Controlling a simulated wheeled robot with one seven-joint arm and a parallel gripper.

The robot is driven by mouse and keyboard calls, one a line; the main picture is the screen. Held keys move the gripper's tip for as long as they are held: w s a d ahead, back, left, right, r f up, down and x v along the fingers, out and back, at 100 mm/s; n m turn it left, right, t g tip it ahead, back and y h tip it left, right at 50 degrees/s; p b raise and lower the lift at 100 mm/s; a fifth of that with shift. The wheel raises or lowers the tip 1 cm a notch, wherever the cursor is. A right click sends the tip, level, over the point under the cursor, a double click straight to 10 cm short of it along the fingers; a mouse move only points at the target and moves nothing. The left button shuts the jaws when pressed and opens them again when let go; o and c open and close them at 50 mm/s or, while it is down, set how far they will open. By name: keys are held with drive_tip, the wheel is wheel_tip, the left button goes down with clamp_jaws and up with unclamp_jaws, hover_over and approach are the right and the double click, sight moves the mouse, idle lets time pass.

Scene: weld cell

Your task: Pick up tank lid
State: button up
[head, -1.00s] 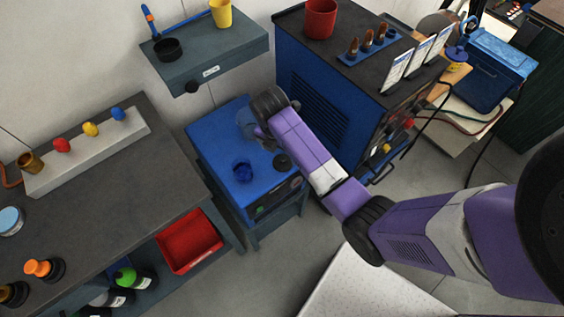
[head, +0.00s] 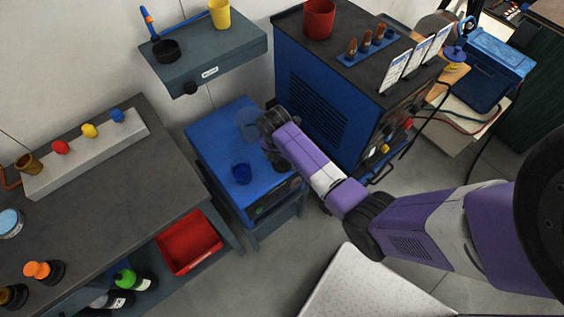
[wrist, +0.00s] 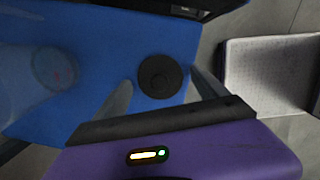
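A round black lid with a raised centre, which looks like the tank lid (wrist: 160,76), lies on the blue top of a low cabinet (head: 216,133). My gripper (wrist: 160,80) is open and empty in the wrist view. Its two fingers show on either side of the lid in the picture, with gaps between them and it. I cannot tell how far above the lid the fingertips are.
A tall blue machine (head: 318,95) stands close on the right. A grey workbench (head: 120,190) is on the left, a wall shelf (head: 205,62) behind.

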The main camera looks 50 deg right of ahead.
drive_tip(key=c, duration=1.2)
drive_tip(key=shift+o, duration=0.2)
